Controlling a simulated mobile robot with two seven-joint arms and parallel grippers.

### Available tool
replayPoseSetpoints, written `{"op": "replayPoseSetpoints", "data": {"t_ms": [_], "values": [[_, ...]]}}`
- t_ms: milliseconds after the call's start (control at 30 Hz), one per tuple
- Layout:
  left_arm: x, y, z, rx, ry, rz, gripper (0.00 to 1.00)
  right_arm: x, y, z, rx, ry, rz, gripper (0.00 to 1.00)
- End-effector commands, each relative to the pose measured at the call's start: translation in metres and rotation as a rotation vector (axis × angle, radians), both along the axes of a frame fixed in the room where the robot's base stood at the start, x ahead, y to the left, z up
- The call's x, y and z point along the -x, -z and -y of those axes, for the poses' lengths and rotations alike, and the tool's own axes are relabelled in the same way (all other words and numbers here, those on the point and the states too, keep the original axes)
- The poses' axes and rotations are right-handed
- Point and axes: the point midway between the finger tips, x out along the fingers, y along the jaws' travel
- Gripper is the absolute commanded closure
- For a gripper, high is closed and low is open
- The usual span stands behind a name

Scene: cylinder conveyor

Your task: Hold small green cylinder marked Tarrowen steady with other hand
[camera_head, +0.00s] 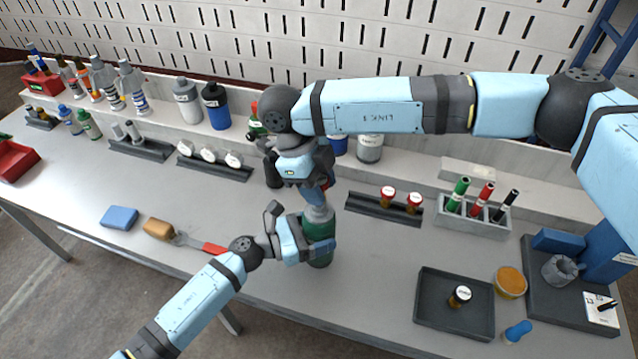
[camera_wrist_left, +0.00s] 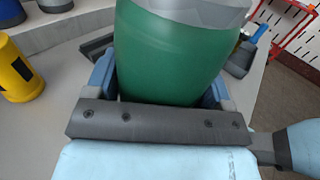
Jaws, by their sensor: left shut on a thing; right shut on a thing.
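The green cylinder (camera_head: 318,224) stands upright near the middle of the table, with a pale grey top. My left gripper (camera_head: 312,247) is shut around its body from the front left. In the left wrist view the green cylinder (camera_wrist_left: 170,50) sits between the two blue fingers (camera_wrist_left: 162,88). My right gripper (camera_head: 315,197) comes down from above and is shut at the top of the same cylinder; what exactly its fingers pinch is mostly hidden. No name on the cylinder can be read.
A dark tray (camera_head: 455,303) with a small vial lies to the right.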

Motion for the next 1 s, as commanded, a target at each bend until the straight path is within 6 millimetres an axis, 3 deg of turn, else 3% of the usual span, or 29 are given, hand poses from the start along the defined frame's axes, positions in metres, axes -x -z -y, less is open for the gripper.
{"op": "replayPoseSetpoints", "data": {"t_ms": [133,467,800,1000], "values": [[-0.0003,-0.0002,0.0,0.0,-0.001,0.0,0.53,0.0003,0.0004,0.0,-0.001,0.134,-0.001,0.99],[-0.0003,-0.0002,-0.0001,0.0,-0.001,0.0,0.53,0.0002,0.0005,0.0,0.0,0.167,0.0,0.99],[-0.0003,-0.0002,-0.0001,0.0,-0.001,0.0,0.53,0.0006,0.0009,0.0001,0.0,0.621,-0.002,0.99],[-0.0003,-0.0002,0.0,0.0,-0.001,0.0,0.53,0.0005,0.0005,-0.0004,0.001,0.672,0.0,0.99]]}}
